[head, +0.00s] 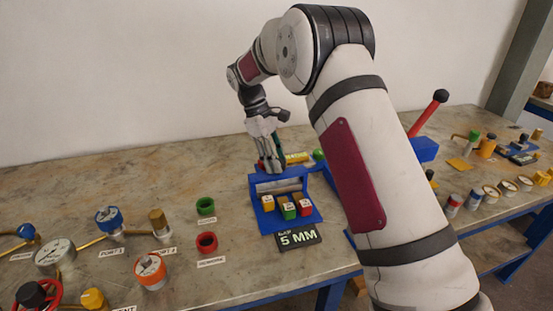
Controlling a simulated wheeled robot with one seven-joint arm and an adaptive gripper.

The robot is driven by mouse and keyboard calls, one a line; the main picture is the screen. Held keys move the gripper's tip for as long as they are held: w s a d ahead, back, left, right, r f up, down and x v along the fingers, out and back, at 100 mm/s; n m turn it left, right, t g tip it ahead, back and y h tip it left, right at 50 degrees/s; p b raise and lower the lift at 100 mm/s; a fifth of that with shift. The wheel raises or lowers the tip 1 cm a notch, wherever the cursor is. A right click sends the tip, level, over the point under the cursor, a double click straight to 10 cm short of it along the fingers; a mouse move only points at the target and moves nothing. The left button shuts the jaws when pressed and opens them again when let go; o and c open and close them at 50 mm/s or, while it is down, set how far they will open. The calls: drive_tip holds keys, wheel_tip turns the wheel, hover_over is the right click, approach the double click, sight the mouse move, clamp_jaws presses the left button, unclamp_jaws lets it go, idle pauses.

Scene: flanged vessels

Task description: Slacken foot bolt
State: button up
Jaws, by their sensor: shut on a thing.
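My gripper (271,165) points down at the back of a blue fixture (306,216) on the bench. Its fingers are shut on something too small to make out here. A silver cylinder (283,187) lies across the fixture, just in front of the fingertips. Yellow, green and red blocks with white labelled tops (289,209) stand in a group at the fixture's front. I cannot pick out a foot bolt; the fingers hide part of the fixture's back.
The back left bench is clear.

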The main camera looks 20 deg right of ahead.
drive_tip(key=shift+f, duration=0.1)
drive_tip(key=o, duration=1.1)
drive_tip(key=v, duration=1.2)
